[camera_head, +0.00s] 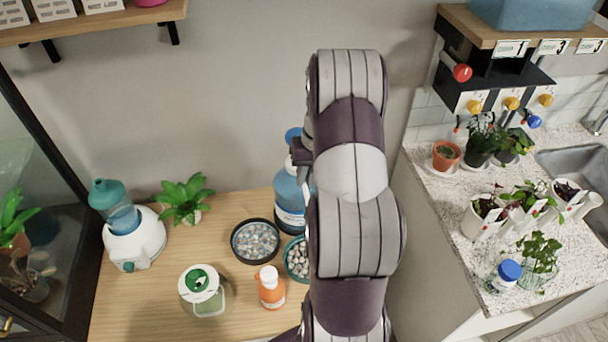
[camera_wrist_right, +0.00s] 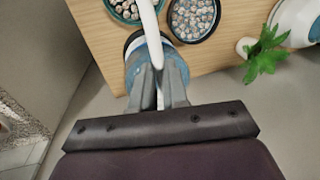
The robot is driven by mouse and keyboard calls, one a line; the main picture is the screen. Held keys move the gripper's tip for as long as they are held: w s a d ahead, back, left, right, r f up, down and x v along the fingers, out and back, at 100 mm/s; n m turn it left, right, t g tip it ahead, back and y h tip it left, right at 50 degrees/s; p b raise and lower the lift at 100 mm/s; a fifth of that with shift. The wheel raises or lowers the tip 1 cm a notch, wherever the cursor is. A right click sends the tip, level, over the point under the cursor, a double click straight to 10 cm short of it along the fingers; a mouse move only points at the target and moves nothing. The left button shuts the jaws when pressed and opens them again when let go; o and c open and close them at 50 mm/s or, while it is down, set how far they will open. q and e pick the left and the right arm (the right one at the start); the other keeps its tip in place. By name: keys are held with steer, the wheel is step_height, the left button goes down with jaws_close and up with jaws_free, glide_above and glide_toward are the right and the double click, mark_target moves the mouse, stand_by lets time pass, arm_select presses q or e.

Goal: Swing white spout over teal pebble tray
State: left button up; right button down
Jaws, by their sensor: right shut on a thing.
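A blue pump bottle (camera_head: 289,205) stands at the back of the wooden table, partly hidden by my right arm. Its white spout (camera_wrist_right: 150,32) shows in the wrist view, running forward from my right gripper (camera_wrist_right: 160,88), which is shut on it. The spout crosses the picture over the right part of the teal pebble tray (camera_wrist_right: 112,17), close to the gap beside the dark tray. In the head view the teal tray (camera_head: 288,271) is in front of the bottle, its right side hidden by my arm. My left gripper is not in view.
A dark pebble tray (camera_head: 235,250) lies left of the teal one. An orange bottle (camera_head: 271,290) and a green-lidded jar (camera_head: 200,290) stand in front. A leafy plant (camera_head: 185,198) and a white humidifier (camera_head: 137,240) are at left. A counter with potted plants is at right.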

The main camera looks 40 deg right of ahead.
steer(key=shift+w+d+r, duration=0.1)
steer(key=shift+r, duration=0.1)
steer(key=c, duration=1.4)
jaws_free()
steer(key=shift+o, duration=1.4)
steer(key=shift+s, duration=0.2)
step_height(320, 180, up, 12)
steer(key=s+d+p, duration=0.1)
steer(key=d+p, duration=0.1)
steer(key=p, duration=0.3)
steer(key=shift+s+r+p, duration=0.2)
steer(key=shift+p, duration=0.2)
